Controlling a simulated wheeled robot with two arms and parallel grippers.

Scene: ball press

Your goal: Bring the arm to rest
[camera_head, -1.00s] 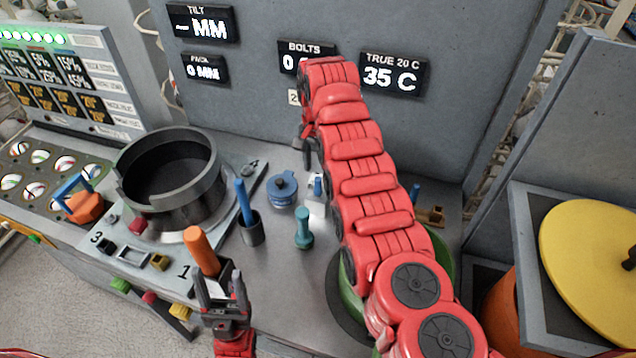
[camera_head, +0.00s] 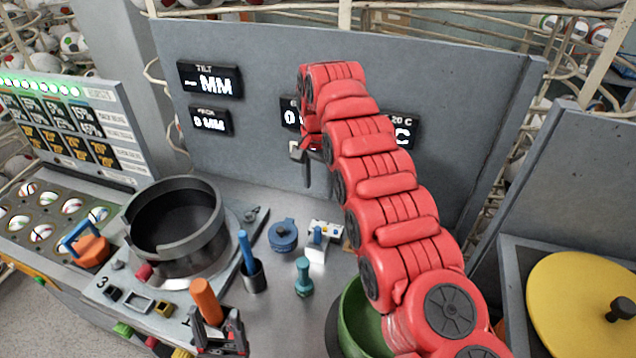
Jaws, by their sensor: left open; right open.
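My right arm is a red segmented arm that reaches up from the bottom right across the bench. Its gripper (camera_head: 307,165) hangs in front of the grey back panel, pointing down, with nothing seen in it; the arm partly hides it. My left gripper (camera_head: 222,330) is at the bottom, just beside an orange handle (camera_head: 206,301) near the mark 1 on the press plate. Its dark fingers are open, and I cannot tell whether they touch the handle.
A dark press ring (camera_head: 176,222) stands at left. A blue-handled tool in a cup (camera_head: 254,276), a teal peg (camera_head: 303,278), a blue round part (camera_head: 283,236) and a green bowl (camera_head: 358,325) stand on the bench. A yellow disc (camera_head: 585,302) lies at right.

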